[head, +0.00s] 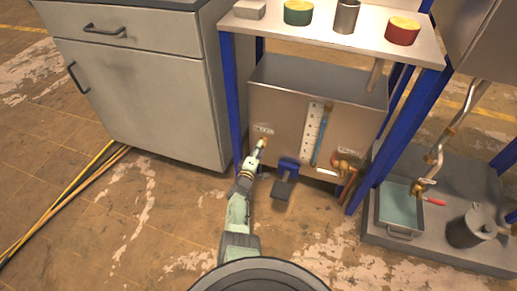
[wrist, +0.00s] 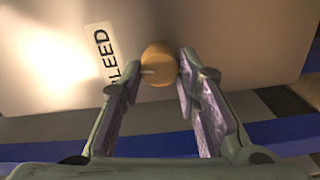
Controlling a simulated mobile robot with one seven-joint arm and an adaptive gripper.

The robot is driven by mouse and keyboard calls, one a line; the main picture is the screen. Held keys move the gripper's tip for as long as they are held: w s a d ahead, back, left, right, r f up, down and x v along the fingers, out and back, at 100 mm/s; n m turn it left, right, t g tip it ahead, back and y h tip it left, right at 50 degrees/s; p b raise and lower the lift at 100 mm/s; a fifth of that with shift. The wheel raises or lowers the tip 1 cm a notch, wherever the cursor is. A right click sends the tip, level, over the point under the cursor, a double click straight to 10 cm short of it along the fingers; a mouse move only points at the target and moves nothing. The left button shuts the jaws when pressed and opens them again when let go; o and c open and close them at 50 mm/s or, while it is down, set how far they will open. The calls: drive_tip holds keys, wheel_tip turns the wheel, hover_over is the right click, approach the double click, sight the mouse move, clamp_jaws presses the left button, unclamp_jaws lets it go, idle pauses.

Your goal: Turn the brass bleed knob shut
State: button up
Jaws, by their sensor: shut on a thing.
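The brass bleed knob (wrist: 159,62) is on the front of a grey metal tank (head: 280,113), beside a white BLEED label (wrist: 101,50). The knob also shows in the head view (head: 263,141), small at the tip of my arm. My gripper (wrist: 158,70) has its two fingertips on either side of the knob, closed on it. A pale pointer mark shows on the knob's left side in the wrist view. The knob's far side is hidden.
A blue bracket (head: 288,167) and a sight gauge (head: 318,135) are right of the knob. Blue frame legs (head: 231,95) stand beside the tank. A grey cabinet (head: 140,80) stands at left.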

drive_tip(key=shift+n, duration=0.8)
drive_tip(key=o, duration=1.2)
drive_tip(key=shift+c, duration=0.2)
drive_tip(key=shift+o, duration=1.4)
drive_tip(key=r, duration=0.8)
drive_tip(key=shift+w+a+r, duration=0.1)
drive_tip(key=shift+a+r, duration=0.1)
drive_tip(key=shift+r, duration=0.15)
drive_tip(key=shift+d+r, duration=0.1)
drive_tip(key=shift+r, duration=0.55)
drive_tip(key=shift+c, duration=1.4)
drive_tip(key=shift+d, duration=0.1)
